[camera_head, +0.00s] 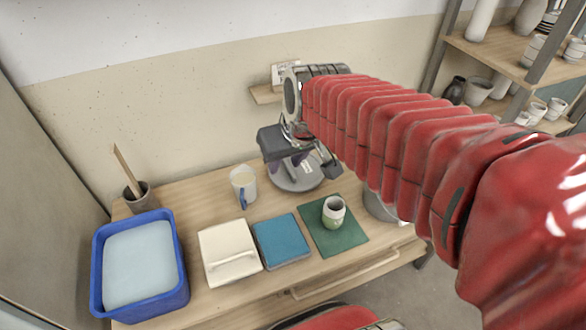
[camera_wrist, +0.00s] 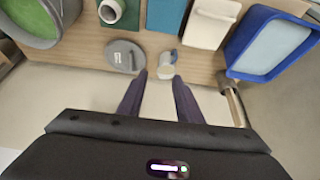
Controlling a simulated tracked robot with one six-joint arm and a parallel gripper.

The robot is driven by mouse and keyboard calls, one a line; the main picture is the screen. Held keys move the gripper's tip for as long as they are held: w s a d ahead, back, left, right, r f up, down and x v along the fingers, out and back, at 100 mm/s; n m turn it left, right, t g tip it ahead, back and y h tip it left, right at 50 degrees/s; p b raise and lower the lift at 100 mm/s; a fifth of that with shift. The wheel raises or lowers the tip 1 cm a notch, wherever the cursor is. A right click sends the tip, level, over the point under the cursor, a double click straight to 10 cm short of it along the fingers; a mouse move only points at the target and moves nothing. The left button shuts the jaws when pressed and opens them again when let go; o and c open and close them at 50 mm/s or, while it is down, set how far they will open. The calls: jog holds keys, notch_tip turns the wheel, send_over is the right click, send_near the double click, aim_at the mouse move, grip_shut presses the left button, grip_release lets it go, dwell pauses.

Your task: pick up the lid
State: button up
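The lid (camera_wrist: 126,58) is a flat grey disc with a small pale label, lying on the wooden table. In the head view the lid (camera_head: 300,182) is partly hidden behind my gripper (camera_head: 292,163). In the wrist view my gripper (camera_wrist: 161,76) shows two dark purple fingers spread apart, with nothing held between them. The lid lies just left of the left fingertip there. My gripper appears above the table, apart from the lid.
A green mat (camera_head: 342,242) carries a small cup (camera_head: 333,211). A blue tile (camera_head: 281,240), a cream slab (camera_head: 229,250) and a blue tub (camera_head: 182,290) lie further left. A green-filled bucket (camera_wrist: 34,42) is left.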

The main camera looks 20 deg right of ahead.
jog(key=w+d+f, duration=0.3)
jog(key=w+f, duration=0.1)
jog(key=w, duration=0.3)
jog(key=w+d+f, duration=0.2)
jog(key=w+f, duration=0.2)
jog(key=w, duration=0.4)
jog(key=w+d+f, duration=0.4)
jog(key=w+f, duration=0.1)
jog(key=f, duration=0.2)
jog(key=w+d+f, duration=0.4)
jog(key=w+f, duration=0.1)
jog(key=f, duration=0.3)
jog(key=shift+w+g, duration=0.2)
jog(key=shift+g, duration=0.1)
jog(key=shift+f, duration=0.25)
send_over(289, 167)
jog(key=s, duration=0.2)
jog(key=shift+s+d+f, duration=0.1)
jog(key=shift+f, duration=3.75)
jog(key=shift+x, duration=2.6)
